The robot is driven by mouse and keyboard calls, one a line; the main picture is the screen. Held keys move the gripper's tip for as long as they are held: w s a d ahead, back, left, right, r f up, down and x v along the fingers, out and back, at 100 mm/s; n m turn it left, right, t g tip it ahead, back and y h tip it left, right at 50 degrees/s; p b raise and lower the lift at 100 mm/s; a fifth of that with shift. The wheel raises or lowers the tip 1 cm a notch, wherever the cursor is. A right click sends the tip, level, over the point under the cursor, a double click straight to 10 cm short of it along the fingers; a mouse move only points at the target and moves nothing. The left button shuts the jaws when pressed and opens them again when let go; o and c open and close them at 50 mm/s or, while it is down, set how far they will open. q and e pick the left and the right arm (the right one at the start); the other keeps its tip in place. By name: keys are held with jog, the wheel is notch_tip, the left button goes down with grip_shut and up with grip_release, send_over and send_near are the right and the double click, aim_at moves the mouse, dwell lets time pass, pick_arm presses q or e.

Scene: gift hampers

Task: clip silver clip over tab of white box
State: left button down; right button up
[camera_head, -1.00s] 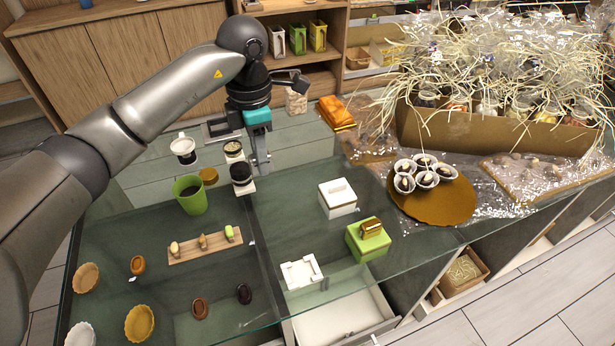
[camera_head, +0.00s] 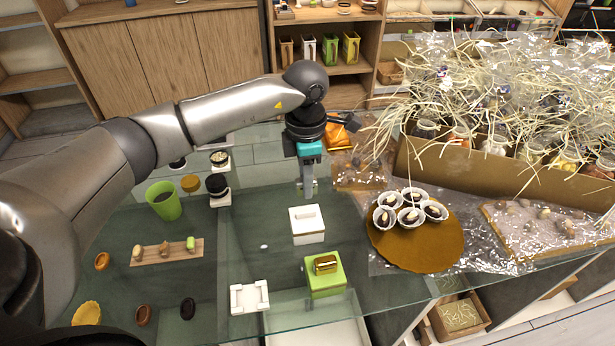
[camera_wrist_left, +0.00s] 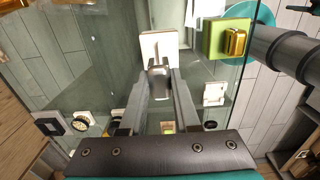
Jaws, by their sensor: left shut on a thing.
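The white box (camera_head: 307,226) stands on the counter with a raised tab (camera_head: 306,213) on its lid. My left gripper (camera_head: 308,190) points down just behind and above it. In the left wrist view, my left gripper (camera_wrist_left: 158,88) is shut on the silver clip (camera_wrist_left: 159,78), a small grey piece between the fingers. The white box (camera_wrist_left: 158,46) shows there just beyond the clip, which overlaps its edge in the picture. I cannot tell whether clip and tab touch. My right gripper's jaws do not show.
A green box with a gold clip (camera_head: 325,277) stands in front of the white box. A white piece (camera_head: 249,297) lies to the left. A gold round board (camera_head: 418,247) with filled cups is to the right. Jars and a green cup (camera_head: 163,201) stand left.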

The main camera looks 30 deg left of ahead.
aim_at(306, 212)
pick_arm(q)
jog(key=shift+a, duration=0.1)
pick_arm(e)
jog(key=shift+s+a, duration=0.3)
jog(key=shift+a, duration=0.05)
pick_arm(q)
jog(key=shift+f, duration=0.1)
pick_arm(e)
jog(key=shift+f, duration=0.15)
pick_arm(q)
notch_tip(306, 212, down, 3)
jog(key=b, duration=0.2)
jog(key=shift+f+b, duration=0.1)
jog(key=shift+b, duration=0.3)
jog(key=shift+f+b, duration=0.9)
jog(key=shift+f, duration=0.3)
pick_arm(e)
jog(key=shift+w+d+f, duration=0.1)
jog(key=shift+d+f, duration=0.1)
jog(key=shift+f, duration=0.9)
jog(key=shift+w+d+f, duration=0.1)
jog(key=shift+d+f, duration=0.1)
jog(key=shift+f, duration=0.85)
pick_arm(q)
jog(key=shift+f, duration=0.15)
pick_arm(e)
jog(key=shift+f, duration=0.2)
